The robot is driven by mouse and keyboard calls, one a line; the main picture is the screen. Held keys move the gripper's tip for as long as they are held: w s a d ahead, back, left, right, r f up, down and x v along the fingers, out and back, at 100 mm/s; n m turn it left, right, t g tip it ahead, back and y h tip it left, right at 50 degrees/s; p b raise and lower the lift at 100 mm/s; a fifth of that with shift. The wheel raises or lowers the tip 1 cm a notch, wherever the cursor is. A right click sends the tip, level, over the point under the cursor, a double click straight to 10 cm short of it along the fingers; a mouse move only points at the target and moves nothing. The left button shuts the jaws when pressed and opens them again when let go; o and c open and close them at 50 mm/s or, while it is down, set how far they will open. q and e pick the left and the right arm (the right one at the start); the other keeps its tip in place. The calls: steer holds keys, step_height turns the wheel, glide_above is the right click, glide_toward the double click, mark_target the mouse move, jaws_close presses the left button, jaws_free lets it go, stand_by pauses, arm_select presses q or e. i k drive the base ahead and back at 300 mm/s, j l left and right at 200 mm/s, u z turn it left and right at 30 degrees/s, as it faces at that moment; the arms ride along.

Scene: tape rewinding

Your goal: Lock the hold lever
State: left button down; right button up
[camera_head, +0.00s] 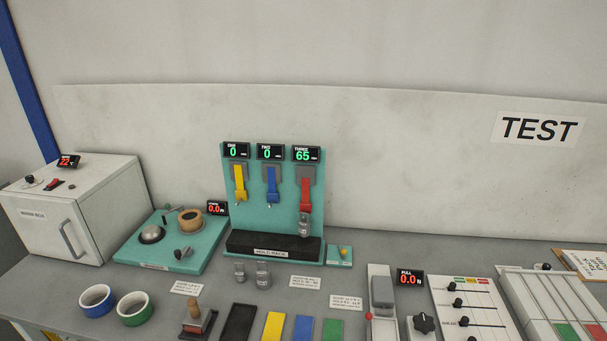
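A teal rack labelled as a hold rack (233,190) stands upright at the back of the bench. A yellow strip (240,184), a blue strip (271,187) and a red strip (306,194) hang from grey holders on it. The displays above read 0, 0 and 65. A small teal plate (339,261) with a yellow-tipped piece stands beside the rack's base. I cannot tell which part is the hold lever. Neither of my grippers shows.
A teal rewinding unit (205,256) and a white warming box (75,215) stand left. A pull tester (382,292) and slider panel (467,308) stand right.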

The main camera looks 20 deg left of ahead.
mark_target(343, 252)
steer(key=i+j, duration=0.15)
steer(key=i, duration=0.75)
